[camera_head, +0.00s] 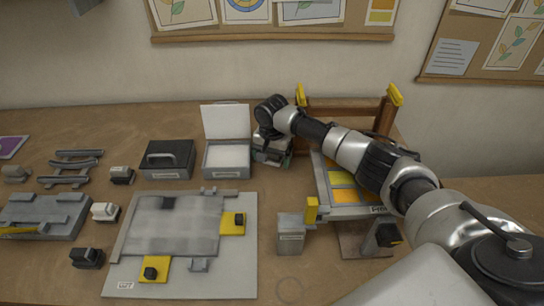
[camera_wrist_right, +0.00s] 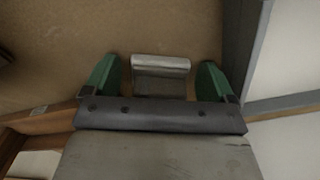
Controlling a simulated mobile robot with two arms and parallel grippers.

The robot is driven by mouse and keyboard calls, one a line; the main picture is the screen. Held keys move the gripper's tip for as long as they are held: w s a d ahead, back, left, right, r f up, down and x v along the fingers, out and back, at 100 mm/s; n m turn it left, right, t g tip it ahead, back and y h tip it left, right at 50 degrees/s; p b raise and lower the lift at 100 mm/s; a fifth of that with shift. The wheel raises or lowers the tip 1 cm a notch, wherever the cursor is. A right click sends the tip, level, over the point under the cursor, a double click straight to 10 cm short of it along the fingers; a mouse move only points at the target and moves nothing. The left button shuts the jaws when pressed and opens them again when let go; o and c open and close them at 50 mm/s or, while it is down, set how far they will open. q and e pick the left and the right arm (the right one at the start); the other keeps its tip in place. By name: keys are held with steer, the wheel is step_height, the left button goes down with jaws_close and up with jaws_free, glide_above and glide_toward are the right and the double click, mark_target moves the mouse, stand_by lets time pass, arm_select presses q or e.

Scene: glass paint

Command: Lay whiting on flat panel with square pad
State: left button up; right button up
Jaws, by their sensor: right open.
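The flat grey panel (camera_head: 170,228) lies on a pale board (camera_head: 240,275) in the head view, with yellow clamp pieces at its edges. An open box (camera_head: 227,160) with white contents and raised lid stands behind it. I cannot tell which thing is the square pad; small blocks, one dark (camera_head: 88,258) and one white-topped (camera_head: 105,211), stand left of the panel. My right gripper (camera_head: 273,158) is just right of the open box. In the wrist view its green fingers (camera_wrist_right: 160,80) are open, with a silvery piece (camera_wrist_right: 160,68) showing between them; whether they touch it is unclear. My left gripper is out of view.
A black case (camera_head: 168,158) stands left of the open box. A wooden rack (camera_head: 384,118) with a yellow-paned panel (camera_head: 335,178) is at right under my right arm. A grey container (camera_head: 291,238) stands right of the board. Curved grey holders (camera_head: 72,165) are at left.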

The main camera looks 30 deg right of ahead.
step_height(320, 180, up, 12)
steer(key=b, duration=0.1)
steer(key=shift+b, duration=0.3)
steer(key=shift+r, duration=0.2)
